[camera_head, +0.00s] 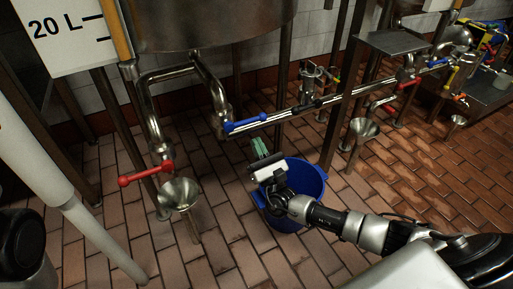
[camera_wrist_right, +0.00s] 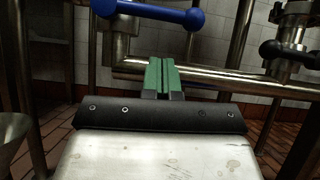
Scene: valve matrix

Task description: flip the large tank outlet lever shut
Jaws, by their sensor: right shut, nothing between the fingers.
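The large steel tank (camera_head: 205,22) stands at the top left, with outlet pipes below it. A blue lever (camera_head: 245,123) lies along the horizontal steel pipe under the tank. It also shows at the top of the right wrist view (camera_wrist_right: 160,13), ahead of and above the fingers. My right gripper (camera_head: 260,148) has green fingertips and is just below and in front of the blue lever, apparently apart from it. Its fingers (camera_wrist_right: 162,78) are shut together with nothing between them. My left gripper is not in view.
A blue bucket (camera_head: 308,180) stands on the brick floor beneath my right wrist. A red lever (camera_head: 146,174) and a funnel (camera_head: 179,194) are at the left. A black-handled valve (camera_wrist_right: 290,52) is right of the fingers. Steel legs (camera_head: 346,85) stand nearby.

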